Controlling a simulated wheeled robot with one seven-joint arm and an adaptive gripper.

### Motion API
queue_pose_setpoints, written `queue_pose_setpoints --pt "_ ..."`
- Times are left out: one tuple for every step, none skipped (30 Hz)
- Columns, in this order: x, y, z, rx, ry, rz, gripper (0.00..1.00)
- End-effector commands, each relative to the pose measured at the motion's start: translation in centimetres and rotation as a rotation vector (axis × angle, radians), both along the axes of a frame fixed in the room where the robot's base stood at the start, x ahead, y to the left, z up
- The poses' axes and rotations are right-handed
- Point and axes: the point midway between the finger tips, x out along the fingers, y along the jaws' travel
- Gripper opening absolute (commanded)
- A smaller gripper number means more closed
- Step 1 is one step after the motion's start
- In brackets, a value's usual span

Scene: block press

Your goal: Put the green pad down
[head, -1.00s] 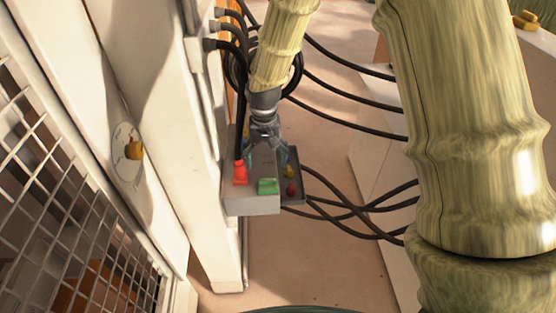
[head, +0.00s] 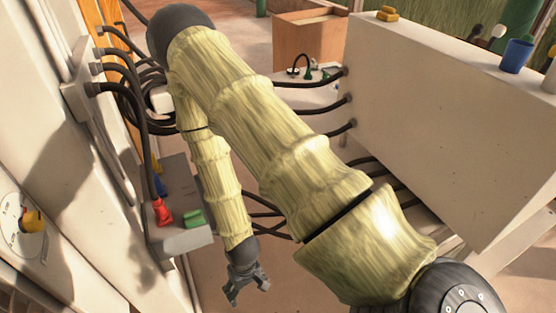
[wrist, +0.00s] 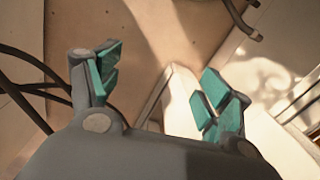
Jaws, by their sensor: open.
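The green pad (head: 193,218) sits on top of the grey box (head: 182,241), near its front right edge, in the head view. My gripper (head: 247,294) hangs to the right of the box and nearer the camera, apart from the pad. Its fingers are spread and empty. In the wrist view my gripper (wrist: 158,85) shows two separated fingers with teal inner faces, with only floor and a pale panel between them. The green pad is not seen in the wrist view. My forearm covers the area right of the box.
Black cables (head: 268,226) run behind my forearm to the large white cabinet (head: 440,120).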

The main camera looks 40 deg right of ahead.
Motion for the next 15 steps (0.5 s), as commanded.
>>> queue_pose_setpoints --pt "-2.5 -0.3 -1.0 -0.006 0.009 0.009 0.79" --pt "-3.7 -0.5 -1.4 -0.01 0.008 0.016 0.79" --pt "-5.1 -0.7 -1.9 -0.015 0.007 0.026 0.79" --pt "-6.2 -0.9 -2.2 -0.019 0.007 0.033 0.79" --pt "-7.2 -1.1 -2.5 -0.023 0.005 0.039 0.79" --pt "-8.4 -1.3 -2.8 -0.029 0.004 0.047 0.79" --pt "-9.2 -1.4 -2.9 -0.033 0.003 0.053 0.79" --pt "-9.9 -1.6 -3.0 -0.037 0.001 0.058 0.79" --pt "-10.6 -1.7 -3.2 -0.042 -0.001 0.065 0.79" --pt "-11.2 -1.8 -3.2 -0.044 -0.001 0.07 0.79" --pt "-11.5 -1.9 -3.3 -0.047 -0.002 0.073 0.79" --pt "-11.9 -1.9 -3.3 -0.049 -0.004 0.076 0.79" --pt "-12.2 -2.0 -3.3 -0.05 -0.004 0.078 0.79" --pt "-12.3 -2.0 -3.4 -0.051 -0.005 0.08 0.79" --pt "-12.4 -2.1 -3.4 -0.052 -0.006 0.082 0.79"
